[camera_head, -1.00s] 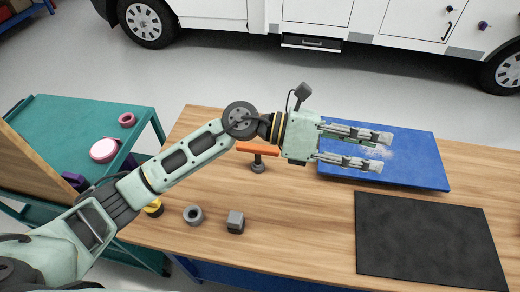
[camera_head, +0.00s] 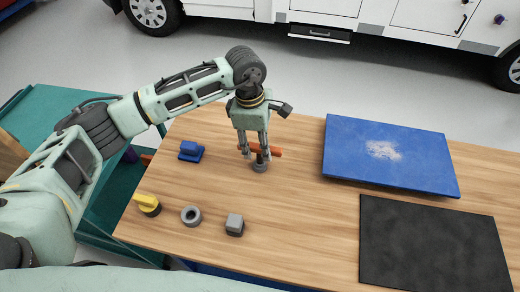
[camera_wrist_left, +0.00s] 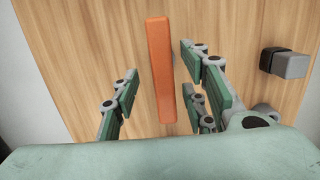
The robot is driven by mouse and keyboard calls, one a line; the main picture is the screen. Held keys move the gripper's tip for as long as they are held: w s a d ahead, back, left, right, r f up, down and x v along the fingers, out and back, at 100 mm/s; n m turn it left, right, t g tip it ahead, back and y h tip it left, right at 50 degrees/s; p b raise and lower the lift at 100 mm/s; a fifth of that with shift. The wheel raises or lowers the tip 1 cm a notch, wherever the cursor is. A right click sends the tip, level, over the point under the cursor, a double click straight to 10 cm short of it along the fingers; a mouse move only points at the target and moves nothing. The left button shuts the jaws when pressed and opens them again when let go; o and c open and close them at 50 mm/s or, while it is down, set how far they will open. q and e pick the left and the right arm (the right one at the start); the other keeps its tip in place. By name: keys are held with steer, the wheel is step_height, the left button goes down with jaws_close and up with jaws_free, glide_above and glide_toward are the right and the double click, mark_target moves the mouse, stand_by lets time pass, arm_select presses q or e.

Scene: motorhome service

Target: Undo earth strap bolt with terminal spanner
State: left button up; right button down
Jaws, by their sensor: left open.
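An orange-handled T-shaped tool (camera_head: 276,152), which looks like the terminal spanner, stands upright on the wooden bench with a grey round foot (camera_head: 260,167). My left gripper (camera_head: 256,154) points down over it, with its fingers around the upper part of the tool. In the left wrist view the orange bar (camera_wrist_left: 161,70) lies between the open fingers, with gaps on both sides. I cannot tell which thing is the earth strap bolt. My right gripper is not in view.
A blue board (camera_head: 345,165) and a black mat (camera_head: 430,240) lie to the right. A teal cart (camera_head: 40,115) stands left.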

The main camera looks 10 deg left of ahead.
mark_target(260, 158)
arm_select(q)
steer(key=shift+s+d+f+p, duration=0.15)
steer(key=shift+f+p, duration=0.35)
steer(key=shift+f, duration=1.25)
jaws_close()
